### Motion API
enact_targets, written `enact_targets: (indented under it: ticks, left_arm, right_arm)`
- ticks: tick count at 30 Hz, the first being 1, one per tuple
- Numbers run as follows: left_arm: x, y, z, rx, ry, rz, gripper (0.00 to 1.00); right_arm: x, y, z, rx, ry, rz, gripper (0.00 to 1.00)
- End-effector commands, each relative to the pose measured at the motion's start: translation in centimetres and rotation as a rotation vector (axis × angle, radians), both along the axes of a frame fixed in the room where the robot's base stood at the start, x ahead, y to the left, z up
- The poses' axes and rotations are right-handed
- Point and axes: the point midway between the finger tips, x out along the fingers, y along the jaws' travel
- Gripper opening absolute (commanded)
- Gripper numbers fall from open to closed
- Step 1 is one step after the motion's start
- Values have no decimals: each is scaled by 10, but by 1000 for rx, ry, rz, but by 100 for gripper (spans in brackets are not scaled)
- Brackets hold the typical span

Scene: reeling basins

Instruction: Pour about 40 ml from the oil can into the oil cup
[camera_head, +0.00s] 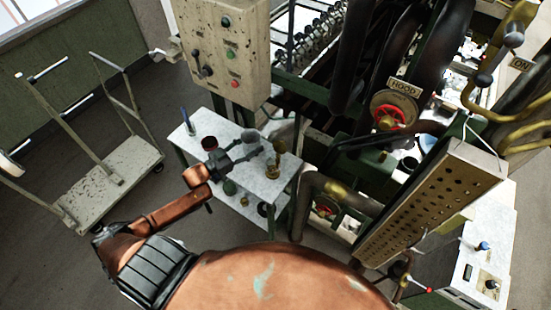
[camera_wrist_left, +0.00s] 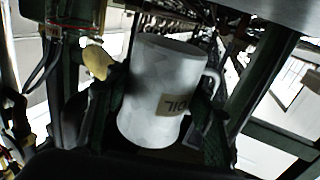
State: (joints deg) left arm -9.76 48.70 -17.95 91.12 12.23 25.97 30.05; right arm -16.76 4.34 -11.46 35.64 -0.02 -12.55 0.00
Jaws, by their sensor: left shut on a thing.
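A brass cup-like thing (camera_head: 278,148), likely the oil cup, stands just right of the gripper, apart from the can. A brass part (camera_wrist_left: 97,62) also shows left of the can in the wrist view. My right gripper is not in view.
The white two-level table (camera_head: 268,185) also holds a dark red pot (camera_head: 208,143) and a blue-tipped tool (camera_head: 187,122). A trolley (camera_head: 110,180) stands left on open floor.

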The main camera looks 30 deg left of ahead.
Motion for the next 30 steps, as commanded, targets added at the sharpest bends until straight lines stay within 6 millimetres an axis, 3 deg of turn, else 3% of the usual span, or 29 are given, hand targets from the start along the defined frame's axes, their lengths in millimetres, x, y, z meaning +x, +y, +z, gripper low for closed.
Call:
enact_targets:
  ticks: [3,6,19,27,30]
  left_arm:
    - [0,0,1,0,-2,1,15]
    - [0,0,1,5,-2,1,15]
    - [-1,-11,-8,172,-32,-1,15]
    - [-3,-22,-3,347,-60,-1,15]
    - [-3,-27,9,411,-74,-2,15]
  right_arm:
    - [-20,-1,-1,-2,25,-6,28]
    - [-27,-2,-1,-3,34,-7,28]
    - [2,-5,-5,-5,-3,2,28]
    - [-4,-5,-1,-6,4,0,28]
    - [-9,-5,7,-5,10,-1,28]
